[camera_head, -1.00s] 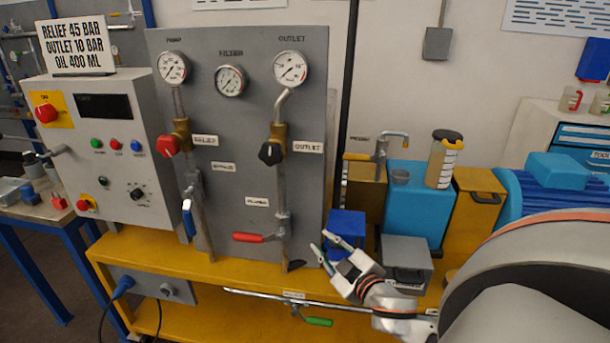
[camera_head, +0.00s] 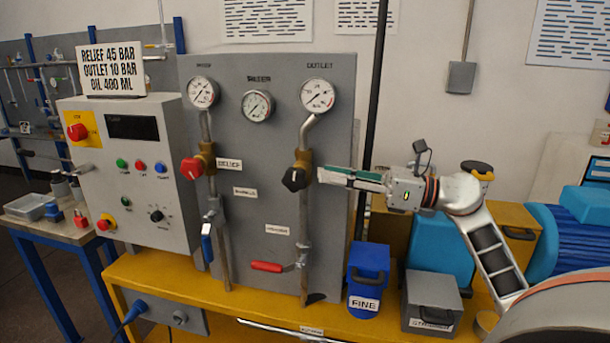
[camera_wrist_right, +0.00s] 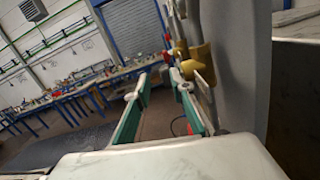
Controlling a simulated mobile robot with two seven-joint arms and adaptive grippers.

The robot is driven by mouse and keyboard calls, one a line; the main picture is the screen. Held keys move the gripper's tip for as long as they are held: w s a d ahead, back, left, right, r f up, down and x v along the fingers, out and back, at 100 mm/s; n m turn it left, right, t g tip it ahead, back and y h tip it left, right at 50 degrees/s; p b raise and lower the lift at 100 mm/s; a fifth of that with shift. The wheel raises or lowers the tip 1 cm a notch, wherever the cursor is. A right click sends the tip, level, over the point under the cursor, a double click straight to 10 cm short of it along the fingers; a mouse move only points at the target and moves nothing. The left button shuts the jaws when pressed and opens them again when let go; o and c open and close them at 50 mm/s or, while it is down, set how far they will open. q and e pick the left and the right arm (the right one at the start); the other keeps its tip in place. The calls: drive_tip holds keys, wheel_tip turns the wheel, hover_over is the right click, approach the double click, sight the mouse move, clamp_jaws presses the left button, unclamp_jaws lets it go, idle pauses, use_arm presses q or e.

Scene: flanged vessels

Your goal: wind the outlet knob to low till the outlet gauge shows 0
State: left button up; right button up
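The black outlet knob (camera_head: 295,178) sits on a brass valve on the right pipe of the grey panel. The outlet gauge (camera_head: 318,95) is above it at the panel's top right; its needle is too small to read exactly. My right gripper (camera_head: 322,173) points left, its tips just right of the knob, with no clear contact. In the right wrist view its two green-lined fingers (camera_wrist_right: 160,80) are apart with nothing between them. A brass valve body (camera_wrist_right: 198,60) shows there near the right finger; the black knob cannot be made out. My left gripper is not in view.
The red relief knob (camera_head: 191,168) is on the left pipe, and a red-handled lever (camera_head: 267,266) is below. A blue box (camera_head: 368,280) and a grey box (camera_head: 432,301) stand on the yellow bench under my right arm. A control box (camera_head: 130,215) stands at left.

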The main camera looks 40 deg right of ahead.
sight(303, 171)
drive_tip(key=shift+n+g+h, duration=0.3)
drive_tip(key=shift+n+g, duration=0.1)
drive_tip(key=shift+n, duration=0.5)
drive_tip(key=x, duration=0.3)
drive_tip(key=p+x, duration=0.1)
drive_tip(key=x, duration=0.1)
drive_tip(key=shift+w, duration=0.55)
drive_tip(key=shift+w+a+p, duration=0.3)
drive_tip(key=shift+w, duration=0.05)
drive_tip(key=shift+f, duration=0.1)
clamp_jaws()
